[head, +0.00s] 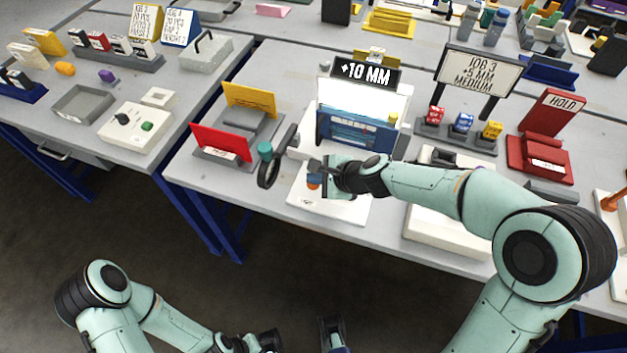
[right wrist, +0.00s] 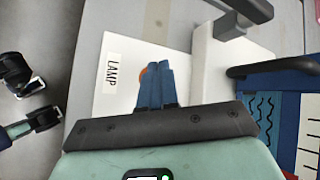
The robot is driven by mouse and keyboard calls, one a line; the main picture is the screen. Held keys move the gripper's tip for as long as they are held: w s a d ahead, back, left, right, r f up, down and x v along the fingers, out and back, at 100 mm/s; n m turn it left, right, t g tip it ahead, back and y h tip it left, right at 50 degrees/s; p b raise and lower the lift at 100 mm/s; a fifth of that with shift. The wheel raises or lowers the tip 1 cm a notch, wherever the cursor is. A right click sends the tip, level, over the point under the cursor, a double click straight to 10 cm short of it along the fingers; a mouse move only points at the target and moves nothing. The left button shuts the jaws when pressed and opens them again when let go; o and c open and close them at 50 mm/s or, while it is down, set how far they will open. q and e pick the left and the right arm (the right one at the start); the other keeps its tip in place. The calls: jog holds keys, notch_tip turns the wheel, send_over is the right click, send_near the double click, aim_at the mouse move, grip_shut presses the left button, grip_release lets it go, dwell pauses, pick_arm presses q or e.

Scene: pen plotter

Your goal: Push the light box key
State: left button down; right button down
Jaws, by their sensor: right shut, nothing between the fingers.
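The light box (head: 330,209) is a low white box at the table's front edge; its white top with a "LAMP" label shows in the right wrist view (right wrist: 112,70). Its key (head: 313,182) is a small orange button, mostly hidden behind my fingers in the right wrist view (right wrist: 144,73). My right gripper (head: 314,172) is shut and empty, its blue fingertips (right wrist: 153,68) over or right beside the key; I cannot tell whether they touch it. My left gripper (head: 262,341) is low in front of the table, partly cut off by the frame edge, its opening unclear.
A black-rimmed magnifier (head: 269,169) stands just left of the light box. A blue panel (head: 356,130) under a "+10 MM" sign (head: 366,73) stands behind it. A red card stand (head: 220,143) is farther left. Floor is clear in front.

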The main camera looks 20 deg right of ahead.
jog(key=shift+f, duration=0.1)
dwell(0.3)
jog(key=shift+f+b, duration=0.4)
jog(key=shift+b, duration=0.05)
jog(key=shift+r+p, duration=0.4)
notch_tip(320, 180, up, 6)
jog(key=p, duration=0.6)
jog(key=shift+r, duration=0.1)
